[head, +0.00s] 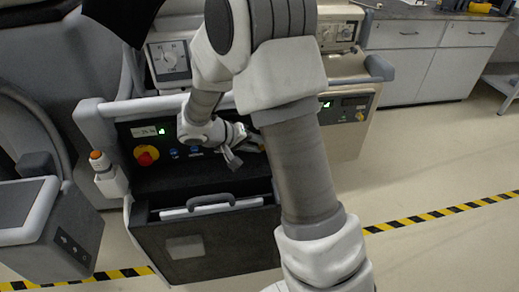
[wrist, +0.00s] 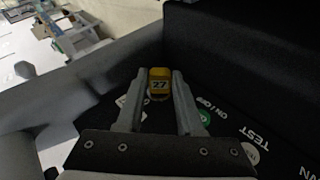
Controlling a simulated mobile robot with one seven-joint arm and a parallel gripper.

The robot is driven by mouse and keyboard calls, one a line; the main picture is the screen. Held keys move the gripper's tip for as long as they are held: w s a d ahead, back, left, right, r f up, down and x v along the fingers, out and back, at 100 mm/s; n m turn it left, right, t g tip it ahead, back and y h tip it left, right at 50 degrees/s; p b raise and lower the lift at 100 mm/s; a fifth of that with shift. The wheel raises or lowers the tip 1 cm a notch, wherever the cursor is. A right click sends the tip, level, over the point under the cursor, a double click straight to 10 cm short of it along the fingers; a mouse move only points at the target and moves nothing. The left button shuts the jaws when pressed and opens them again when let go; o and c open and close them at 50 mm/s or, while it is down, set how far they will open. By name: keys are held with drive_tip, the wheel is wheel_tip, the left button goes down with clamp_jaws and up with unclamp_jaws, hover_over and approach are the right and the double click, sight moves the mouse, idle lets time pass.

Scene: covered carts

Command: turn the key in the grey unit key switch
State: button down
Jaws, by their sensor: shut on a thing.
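The grey unit (head: 207,246) stands in front of me in the head view, with a dark control panel. In the wrist view a yellow key head marked 27 (wrist: 159,86) sits at the panel, between the two fingers of my gripper (wrist: 159,73). The fingers are shut on it from both sides. In the head view my gripper (head: 250,146) is at the right part of the panel; my arm hides part of the unit there. The key's shaft and the switch slot are hidden, so I cannot tell how far the key is turned.
A red knob on yellow (head: 147,155) is at the panel's left.

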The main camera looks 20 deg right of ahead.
drive_tip(key=shift+h+b, duration=0.4)
drive_tip(key=shift+f, duration=0.15)
drive_tip(key=shift+a+f+h+b, duration=0.15)
drive_tip(key=shift+h+b, duration=0.25)
drive_tip(key=shift+b, duration=0.5)
drive_tip(key=shift+f+n+h+b, duration=0.1)
drive_tip(key=shift+n+h+b, duration=0.2)
drive_tip(key=shift+h+b, duration=0.5)
drive_tip(key=shift+b, duration=0.35)
